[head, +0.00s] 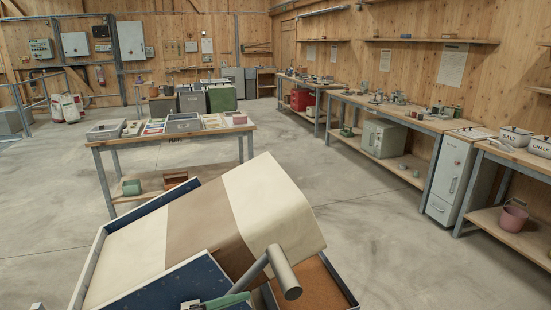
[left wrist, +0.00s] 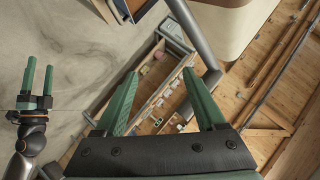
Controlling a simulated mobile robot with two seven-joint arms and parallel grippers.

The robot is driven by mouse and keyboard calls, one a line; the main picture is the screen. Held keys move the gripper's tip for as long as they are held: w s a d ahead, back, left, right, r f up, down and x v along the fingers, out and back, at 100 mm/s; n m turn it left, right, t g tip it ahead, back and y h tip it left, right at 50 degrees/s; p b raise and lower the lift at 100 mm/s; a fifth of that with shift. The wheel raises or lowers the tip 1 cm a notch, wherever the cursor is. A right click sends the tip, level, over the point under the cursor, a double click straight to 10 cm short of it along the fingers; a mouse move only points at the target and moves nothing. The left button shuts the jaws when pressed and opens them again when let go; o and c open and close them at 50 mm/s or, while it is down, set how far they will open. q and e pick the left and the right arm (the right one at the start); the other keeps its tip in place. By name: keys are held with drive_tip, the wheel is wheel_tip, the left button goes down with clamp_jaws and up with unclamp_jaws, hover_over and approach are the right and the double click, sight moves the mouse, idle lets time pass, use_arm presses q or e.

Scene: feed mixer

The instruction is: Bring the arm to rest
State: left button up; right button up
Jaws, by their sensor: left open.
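My left gripper (left wrist: 161,74) is in the left wrist view, with its two green fingers spread wide and nothing between them. My right gripper (left wrist: 39,66) shows at the left of that view. Its two green fingers stand apart with an empty gap between them. In the head view only a small green piece shows at the bottom edge, and I cannot tell which gripper it belongs to. A large cream-and-brown block and a grey tube fill the lower middle of the head view. I cannot tell whether they are part of me.
A workbench (head: 97,144) with trays stands ahead on the left. Longer benches (head: 434,124) line the right wall, with a white cabinet (head: 448,180) and a pink bucket (head: 512,218) there. The concrete floor (head: 375,225) between them is open.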

use_arm(q)
drive_tip(key=s+a+f+n+g+y, duration=0.35)
drive_tip(key=s+a+f+n, duration=0.5)
drive_tip(key=f, duration=0.35)
drive_tip(key=s+a+f+n+g+y, duration=0.3)
drive_tip(key=s+a+f+n+y, duration=0.1)
drive_tip(key=s+a+f+n, duration=0.6)
drive_tip(key=w+d+f+t+h, duration=0.1)
drive_tip(key=w+d+f+t, duration=0.2)
drive_tip(key=f, duration=0.3)
drive_tip(key=w+d+f+m+t+h, duration=0.1)
drive_tip(key=w+d+f+t, duration=0.2)
drive_tip(key=f, duration=0.3)
drive_tip(key=shift+w+d, duration=0.5)
drive_tip(key=shift+d, duration=0.1)
